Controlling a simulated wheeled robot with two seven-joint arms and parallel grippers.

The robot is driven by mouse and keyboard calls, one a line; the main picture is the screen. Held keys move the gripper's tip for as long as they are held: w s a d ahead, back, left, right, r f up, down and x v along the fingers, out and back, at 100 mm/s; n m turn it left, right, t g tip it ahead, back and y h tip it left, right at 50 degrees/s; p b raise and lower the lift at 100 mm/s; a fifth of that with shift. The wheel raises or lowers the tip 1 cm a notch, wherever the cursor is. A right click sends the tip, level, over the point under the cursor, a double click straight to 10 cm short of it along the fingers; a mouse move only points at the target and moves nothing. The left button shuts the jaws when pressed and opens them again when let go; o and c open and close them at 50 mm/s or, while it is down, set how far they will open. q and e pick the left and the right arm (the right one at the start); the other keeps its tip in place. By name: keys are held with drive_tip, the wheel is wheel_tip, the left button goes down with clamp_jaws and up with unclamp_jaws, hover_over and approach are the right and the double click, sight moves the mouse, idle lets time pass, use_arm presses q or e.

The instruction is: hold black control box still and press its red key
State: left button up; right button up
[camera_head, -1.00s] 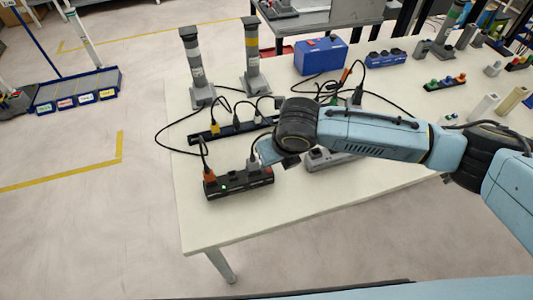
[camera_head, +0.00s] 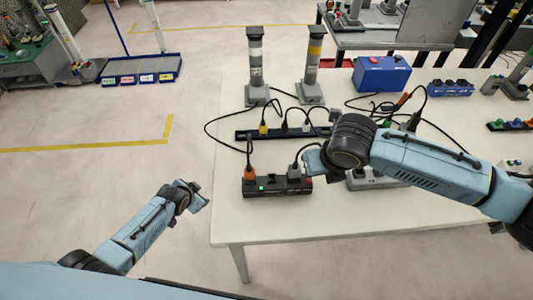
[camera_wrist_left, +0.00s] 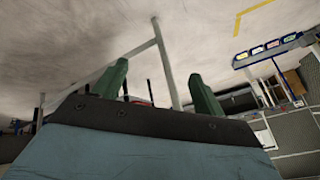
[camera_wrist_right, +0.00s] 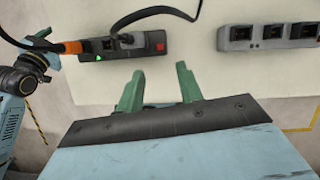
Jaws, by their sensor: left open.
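The black control box (camera_head: 270,188) lies on the near left part of the white table. An orange plug and a grey plug stand in it, and a green light glows near its left end. Its red key (camera_wrist_right: 160,47) is at the right end. The box also shows in the right wrist view (camera_wrist_right: 100,57). My right gripper (camera_wrist_right: 157,78) is open and empty, pointing at the red key end, apart from it. My left gripper (camera_head: 201,197) is off the table's left edge, left of the box; its fingers (camera_wrist_left: 157,72) are open and empty.
A grey socket strip (camera_head: 372,180) lies right of the box. A long black strip (camera_head: 270,132) with cables lies behind it, before two striped posts (camera_head: 256,65). A blue box (camera_head: 381,74) stands farther back. The table front (camera_head: 300,222) is bare.

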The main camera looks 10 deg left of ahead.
use_arm(q)
drive_tip(key=w+d+r+m+t+h, duration=0.1)
drive_tip(key=w+d+r+m, duration=0.1)
drive_tip(key=w+r, duration=0.9)
drive_tip(key=w+d+r+m+t, duration=0.15)
drive_tip(key=w+r, duration=0.55)
drive_tip(key=r, duration=0.7)
drive_tip(key=m+g, duration=0.6)
drive_tip(key=g, duration=0.3)
hover_over(266, 182)
wheel_tip(266, 182, down, 12)
drive_tip(key=shift+r, duration=0.15)
drive_tip(key=c, duration=1.1)
drive_tip(key=shift+c, duration=0.4)
use_arm(e)
clamp_jaws()
